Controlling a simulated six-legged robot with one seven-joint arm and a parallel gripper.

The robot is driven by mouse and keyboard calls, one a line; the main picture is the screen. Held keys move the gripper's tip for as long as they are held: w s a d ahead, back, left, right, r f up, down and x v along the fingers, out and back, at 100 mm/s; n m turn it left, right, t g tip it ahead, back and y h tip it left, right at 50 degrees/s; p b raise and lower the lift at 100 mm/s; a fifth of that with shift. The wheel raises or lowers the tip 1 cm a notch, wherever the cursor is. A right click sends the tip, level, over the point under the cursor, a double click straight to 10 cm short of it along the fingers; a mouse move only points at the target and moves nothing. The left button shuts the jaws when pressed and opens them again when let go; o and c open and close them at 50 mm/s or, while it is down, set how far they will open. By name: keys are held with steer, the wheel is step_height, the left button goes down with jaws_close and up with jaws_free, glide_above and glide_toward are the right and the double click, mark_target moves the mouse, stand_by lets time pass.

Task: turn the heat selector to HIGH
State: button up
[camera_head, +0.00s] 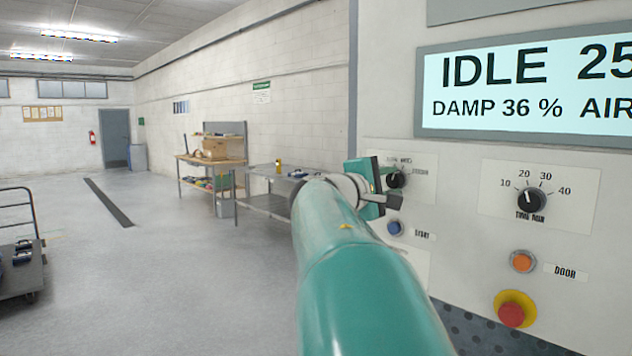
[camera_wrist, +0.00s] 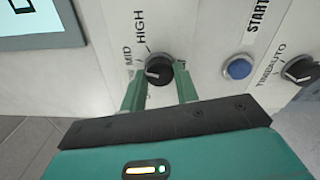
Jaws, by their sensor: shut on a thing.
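The heat selector (camera_wrist: 158,70) is a dark round knob with a white pointer line, on the pale panel in the wrist view. Labels MID and HIGH stand beside it, turned sideways. The pointer faces left in that view, on the MID side and away from HIGH; the exact mark is partly hidden. My gripper (camera_wrist: 159,86) has one green finger on each side of the knob and is shut on it. The same knob (camera_head: 397,180) shows in the head view, partly behind my gripper (camera_head: 385,196), with its labels too small to read.
A blue START button (camera_head: 395,228) sits just below the knob. The TIMED/AUTO knob (camera_wrist: 300,70) is beyond it in the wrist view. A time dial (camera_head: 531,200), an orange DOOR button (camera_head: 523,261) and a red button (camera_head: 511,312) are to the right. The display (camera_head: 530,85) reads IDLE.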

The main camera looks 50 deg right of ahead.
steer(key=m, duration=0.4)
steer(key=shift+m, duration=0.3)
steer(key=m, duration=0.4)
steer(key=shift+m, duration=0.4)
steer(key=o, duration=1)
steer(key=shift+a, duration=0.1)
steer(key=a, duration=0.4)
steer(key=w+a, duration=0.1)
steer(key=a, duration=0.4)
steer(key=w+a, duration=0.1)
steer(key=a, duration=0.3)
steer(key=shift+a+f, duration=0.2)
steer(key=shift+a, duration=0.05)
steer(key=shift+w, duration=0.1)
